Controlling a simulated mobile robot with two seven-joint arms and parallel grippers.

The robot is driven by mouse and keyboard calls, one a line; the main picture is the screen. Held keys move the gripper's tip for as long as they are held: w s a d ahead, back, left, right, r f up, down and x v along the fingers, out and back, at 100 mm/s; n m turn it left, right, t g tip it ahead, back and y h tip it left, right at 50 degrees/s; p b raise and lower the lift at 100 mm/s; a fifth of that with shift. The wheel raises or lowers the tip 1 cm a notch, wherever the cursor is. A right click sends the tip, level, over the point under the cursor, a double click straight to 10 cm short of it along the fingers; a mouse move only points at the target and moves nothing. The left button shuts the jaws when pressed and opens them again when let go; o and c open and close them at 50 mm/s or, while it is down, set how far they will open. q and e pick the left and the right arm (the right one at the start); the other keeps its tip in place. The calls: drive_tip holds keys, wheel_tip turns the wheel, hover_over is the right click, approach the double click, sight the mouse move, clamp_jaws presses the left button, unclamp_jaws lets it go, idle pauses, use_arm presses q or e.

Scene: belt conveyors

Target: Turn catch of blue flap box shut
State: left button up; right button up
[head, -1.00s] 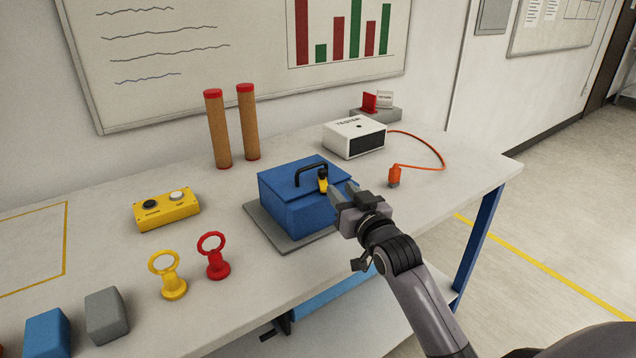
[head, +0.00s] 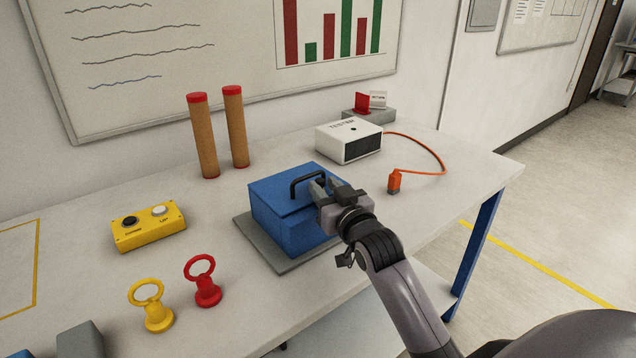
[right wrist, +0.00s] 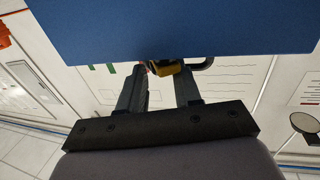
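The blue flap box (head: 287,222) stands on a grey plate with its lid down. A black handle (head: 308,177) arches over the lid. My right gripper (head: 326,187) is at the box's right-hand side, by the handle, with its fingers apart. In the right wrist view the yellow catch (right wrist: 167,69) shows between the fingertips, beneath the box's blue face. I cannot tell whether a finger touches it. In the head view the gripper hides the catch. My left gripper is not in view.
A white tester (head: 348,139) with an orange cable and plug (head: 394,182) stands behind and right of the box. A yellow button box (head: 149,226), a red ring (head: 206,283) and a yellow ring (head: 152,308) stand to the left. Two brown posts (head: 219,132) stand behind.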

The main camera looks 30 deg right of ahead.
drive_tip(key=shift+w, duration=0.3)
drive_tip(key=shift+s, duration=0.1)
clamp_jaws()
drive_tip(key=shift+r, duration=0.1)
